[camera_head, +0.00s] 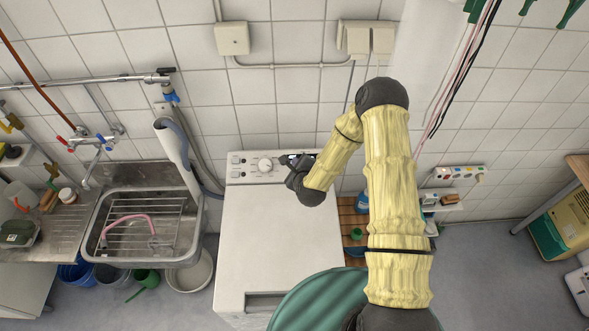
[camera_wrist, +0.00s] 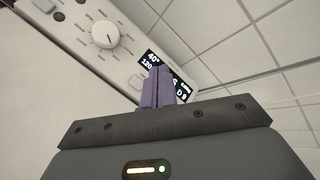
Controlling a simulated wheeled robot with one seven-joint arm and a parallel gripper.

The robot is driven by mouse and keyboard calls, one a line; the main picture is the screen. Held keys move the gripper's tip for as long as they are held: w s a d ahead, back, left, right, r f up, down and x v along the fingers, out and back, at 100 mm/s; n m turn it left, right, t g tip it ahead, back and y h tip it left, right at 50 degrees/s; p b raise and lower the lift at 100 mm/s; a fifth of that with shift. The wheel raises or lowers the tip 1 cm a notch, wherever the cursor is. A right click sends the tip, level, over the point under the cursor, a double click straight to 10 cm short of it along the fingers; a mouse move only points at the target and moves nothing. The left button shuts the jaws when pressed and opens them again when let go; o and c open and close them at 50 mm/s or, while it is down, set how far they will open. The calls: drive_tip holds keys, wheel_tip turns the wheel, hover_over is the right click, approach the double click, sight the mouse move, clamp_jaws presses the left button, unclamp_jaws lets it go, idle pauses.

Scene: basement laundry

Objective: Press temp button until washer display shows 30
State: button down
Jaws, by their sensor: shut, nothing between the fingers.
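The white washer (camera_head: 275,235) stands against the tiled wall, with its control panel along the back edge. In the wrist view the panel shows a white round dial (camera_wrist: 105,34) and a black display (camera_wrist: 151,60) reading 40° with 1200 or similar below; the rest of the display is partly hidden by my fingers. My gripper (camera_wrist: 158,72) is shut and empty, its purple fingertips over the display and panel edge. In the head view my gripper (camera_head: 290,165) is at the panel's right part, beside the dial (camera_head: 265,165). The temp button cannot be made out; whether the fingertips touch anything cannot be told.
A steel sink (camera_head: 150,220) with a wire rack stands left of the washer. A grey hose (camera_head: 178,150) hangs between them. A green round object (camera_head: 315,300) is at the washer's front right. A wooden slatted shelf (camera_head: 352,222) lies right of the washer.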

drive_tip(key=shift+m, duration=0.3)
drive_tip(key=shift+f, duration=0.1)
drive_tip(key=f+b, duration=0.1)
drive_tip(key=f, duration=0.1)
drive_tip(key=w+f+b, duration=0.1)
drive_tip(key=f+b, duration=0.1)
drive_tip(key=w+f+b, duration=0.1)
drive_tip(key=f+b, duration=0.1)
drive_tip(key=shift+f, duration=0.4)
drive_tip(key=shift+w+f+b, duration=0.25)
drive_tip(key=shift+f+b, duration=0.45)
drive_tip(key=shift+f, duration=0.1)
drive_tip(key=shift+f, duration=0.1)
idle(1.1)
drive_tip(key=shift+w+f+b, duration=0.1)
drive_tip(key=shift+f+b, duration=0.2)
drive_tip(key=shift+b, duration=0.25)
